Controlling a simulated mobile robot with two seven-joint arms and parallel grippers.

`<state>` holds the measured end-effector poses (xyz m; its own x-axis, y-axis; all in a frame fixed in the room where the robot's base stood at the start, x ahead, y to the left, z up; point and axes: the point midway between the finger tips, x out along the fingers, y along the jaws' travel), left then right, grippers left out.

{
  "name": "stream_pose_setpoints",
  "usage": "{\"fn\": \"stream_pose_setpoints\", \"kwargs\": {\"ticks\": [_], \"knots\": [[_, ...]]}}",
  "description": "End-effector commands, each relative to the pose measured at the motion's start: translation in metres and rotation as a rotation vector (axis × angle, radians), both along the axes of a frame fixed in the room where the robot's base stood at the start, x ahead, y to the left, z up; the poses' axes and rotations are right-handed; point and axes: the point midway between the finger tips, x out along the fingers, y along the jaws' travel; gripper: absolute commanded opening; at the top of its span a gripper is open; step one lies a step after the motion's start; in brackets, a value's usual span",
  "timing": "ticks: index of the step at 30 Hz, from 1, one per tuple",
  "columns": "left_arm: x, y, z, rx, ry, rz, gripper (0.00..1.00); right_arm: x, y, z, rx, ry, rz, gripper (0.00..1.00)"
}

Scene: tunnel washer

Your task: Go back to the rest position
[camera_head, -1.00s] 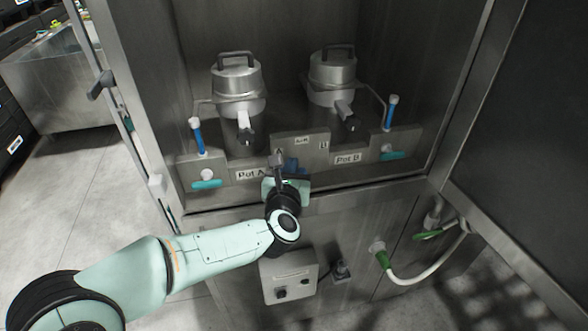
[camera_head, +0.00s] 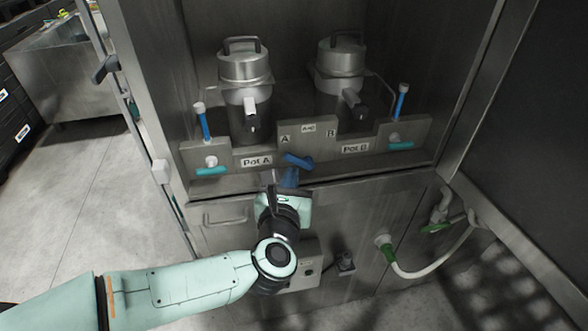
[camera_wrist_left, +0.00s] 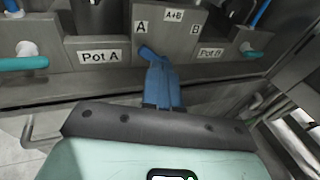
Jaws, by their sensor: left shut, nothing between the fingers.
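My left gripper (camera_head: 289,176) is in front of the cabinet, just below the blue selector handle (camera_head: 298,160) on the centre panel. Its fingers are shut with nothing between them. In the left wrist view, the blue fingers (camera_wrist_left: 163,86) point at the panel, and the handle (camera_wrist_left: 147,53) shows just beyond their tips, its end towards the letter A. A small gap or light contact between them is hard to tell. My right gripper is not in view.
Two metal pots, Pot A (camera_head: 246,90) and Pot B (camera_head: 340,80), stand in the cabinet. Teal valve handles (camera_head: 212,171) flank the panel. A white hose (camera_head: 430,268) hangs at the lower right. Open floor (camera_head: 90,200) lies to the left.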

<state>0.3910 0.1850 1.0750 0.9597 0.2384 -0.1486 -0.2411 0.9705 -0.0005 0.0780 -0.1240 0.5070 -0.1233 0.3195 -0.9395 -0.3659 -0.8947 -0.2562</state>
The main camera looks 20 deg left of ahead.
Motion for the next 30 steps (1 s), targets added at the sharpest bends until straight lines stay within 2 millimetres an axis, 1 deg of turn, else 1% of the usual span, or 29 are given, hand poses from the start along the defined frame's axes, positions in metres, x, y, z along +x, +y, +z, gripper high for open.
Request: {"fn": "stream_pose_setpoints", "kwargs": {"ticks": [1, 4, 16, 18, 20, 22, 23, 26, 27, 29, 30], "knots": [[-0.004, -0.001, 0.001, 0.0, -0.001, -0.001, 0.0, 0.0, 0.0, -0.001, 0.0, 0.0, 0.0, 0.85], [-0.008, -0.002, 0.001, -0.001, 0.001, 0.0, 0.0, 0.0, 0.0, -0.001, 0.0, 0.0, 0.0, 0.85], [-0.008, -0.002, 0.001, 0.0, 0.001, 0.0, 0.0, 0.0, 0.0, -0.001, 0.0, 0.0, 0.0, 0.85], [-0.007, -0.003, -0.002, 0.018, 0.012, -0.005, 0.0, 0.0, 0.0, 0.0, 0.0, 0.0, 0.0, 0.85], [-0.002, -0.006, -0.012, 0.078, 0.044, -0.024, 0.0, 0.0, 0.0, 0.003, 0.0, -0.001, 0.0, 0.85], [0.007, -0.011, -0.036, 0.213, 0.118, -0.07, 0.0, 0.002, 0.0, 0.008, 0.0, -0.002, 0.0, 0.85], [0.012, -0.013, -0.051, 0.292, 0.162, -0.1, 0.0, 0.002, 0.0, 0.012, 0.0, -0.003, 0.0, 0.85], [0.023, -0.021, -0.117, 0.605, 0.343, -0.255, 0.0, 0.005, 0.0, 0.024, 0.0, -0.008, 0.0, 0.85], [0.024, -0.023, -0.148, 0.736, 0.42, -0.338, 0.0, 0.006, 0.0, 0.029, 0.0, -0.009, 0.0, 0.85], [0.019, -0.025, -0.194, 0.919, 0.524, -0.477, 0.0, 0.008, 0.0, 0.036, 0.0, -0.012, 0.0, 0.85], [0.012, -0.026, -0.224, 1.029, 0.586, -0.577, 0.0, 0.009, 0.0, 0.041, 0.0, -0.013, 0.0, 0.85]]}}
